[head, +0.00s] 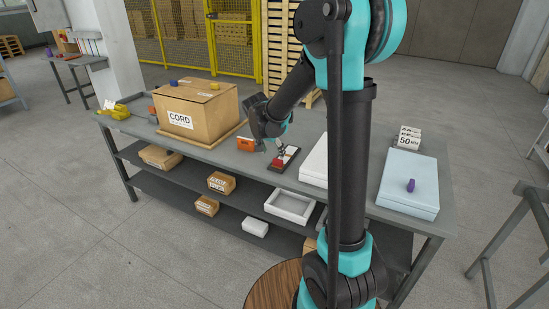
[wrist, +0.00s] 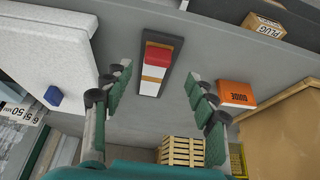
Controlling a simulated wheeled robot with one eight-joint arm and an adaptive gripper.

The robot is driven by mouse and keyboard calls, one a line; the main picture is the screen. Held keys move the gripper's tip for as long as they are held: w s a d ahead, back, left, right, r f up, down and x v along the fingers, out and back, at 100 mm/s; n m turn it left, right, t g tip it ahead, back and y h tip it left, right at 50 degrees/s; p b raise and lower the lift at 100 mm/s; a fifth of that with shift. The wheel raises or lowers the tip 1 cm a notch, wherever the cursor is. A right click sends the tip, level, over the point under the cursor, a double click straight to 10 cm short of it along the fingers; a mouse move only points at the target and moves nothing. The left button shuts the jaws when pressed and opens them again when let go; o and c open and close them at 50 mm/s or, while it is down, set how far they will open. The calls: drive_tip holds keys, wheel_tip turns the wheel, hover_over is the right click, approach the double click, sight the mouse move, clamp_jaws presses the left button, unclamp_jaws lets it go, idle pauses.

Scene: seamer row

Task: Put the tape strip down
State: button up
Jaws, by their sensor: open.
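A small flat piece with red, white and orange-brown bands, which I take for the tape strip (wrist: 153,75), lies on a narrow dark block (wrist: 160,38) on the grey bench top. In the head view the red and white piece (head: 285,156) shows on the dark block, just in front of my gripper (head: 279,143). In the wrist view my gripper (wrist: 158,86) is open, with its green-padded fingers apart on either side of the strip. Nothing is held between the fingers. I cannot tell the height of the fingertips above the strip.
An orange GUIDE box (head: 246,144) and a large CORD carton (head: 198,108) stand left of the block on the bench. A white slab (head: 315,160) lies close to its right. A pale blue case (head: 408,184) with a purple piece (head: 411,185) is farther right.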

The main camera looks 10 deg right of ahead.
drive_tip(key=s+d+f+n+y, duration=0.1)
drive_tip(key=s+d+n, duration=0.1)
drive_tip(key=s, duration=0.7)
drive_tip(key=s+d+f+n+y, duration=0.1)
drive_tip(key=s+d+f+n, duration=0.1)
drive_tip(key=s, duration=0.7)
drive_tip(key=s+d+f+n+y, duration=0.1)
drive_tip(key=s+d+f+n, duration=0.1)
drive_tip(key=s, duration=0.7)
drive_tip(key=shift+s+n, duration=0.35)
drive_tip(key=shift+n, duration=0.25)
